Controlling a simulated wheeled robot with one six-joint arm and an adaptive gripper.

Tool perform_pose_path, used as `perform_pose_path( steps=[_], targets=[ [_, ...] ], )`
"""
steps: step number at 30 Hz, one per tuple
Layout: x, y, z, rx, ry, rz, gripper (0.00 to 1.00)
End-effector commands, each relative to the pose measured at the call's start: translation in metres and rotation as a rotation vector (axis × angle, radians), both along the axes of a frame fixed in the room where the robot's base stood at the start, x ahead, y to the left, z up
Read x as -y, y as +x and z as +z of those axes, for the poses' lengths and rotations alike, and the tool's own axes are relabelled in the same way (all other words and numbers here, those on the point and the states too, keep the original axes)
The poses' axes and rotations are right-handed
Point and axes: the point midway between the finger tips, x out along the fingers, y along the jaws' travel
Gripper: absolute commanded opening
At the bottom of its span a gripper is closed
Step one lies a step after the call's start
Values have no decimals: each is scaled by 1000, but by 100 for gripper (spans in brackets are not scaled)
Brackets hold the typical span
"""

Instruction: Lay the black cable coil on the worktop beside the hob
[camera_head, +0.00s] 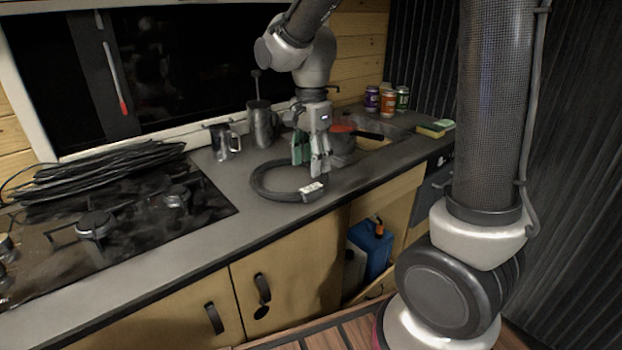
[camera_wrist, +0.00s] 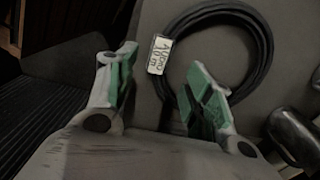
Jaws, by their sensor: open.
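A black cable coil (camera_head: 258,184) lies flat on the grey worktop (camera_head: 232,207), just right of the hob (camera_head: 150,222) and apart from it. It also shows in the wrist view (camera_wrist: 265,48), with a pale handwritten label (camera_wrist: 160,55) around one side. My gripper (camera_head: 309,163) points down at the coil's right side. Its green-padded fingers are apart with nothing gripped between them in the wrist view (camera_wrist: 163,62). The right finger overlaps the coil's edge in that view; I cannot tell whether it touches. My gripper hides the coil's far right part in the head view.
A heap of thin black cable (camera_head: 105,170) lies on the hob's back. A metal mug (camera_head: 220,143) and a steel pot (camera_head: 262,127) stand behind the coil.

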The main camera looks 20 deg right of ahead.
Motion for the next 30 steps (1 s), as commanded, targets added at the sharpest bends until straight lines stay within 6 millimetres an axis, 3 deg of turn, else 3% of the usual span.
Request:
perform_pose_path(
  steps=[6,14,17,22,27,30],
  targets=[
    [0,0,34,2,1,0,52],
    [7,-6,47,13,4,40,52],
    [27,-26,63,60,11,172,52],
    [76,-89,90,188,-25,569,52],
    [109,-150,95,282,-126,953,52],
    [118,-173,92,311,-185,1107,52]
  ],
)
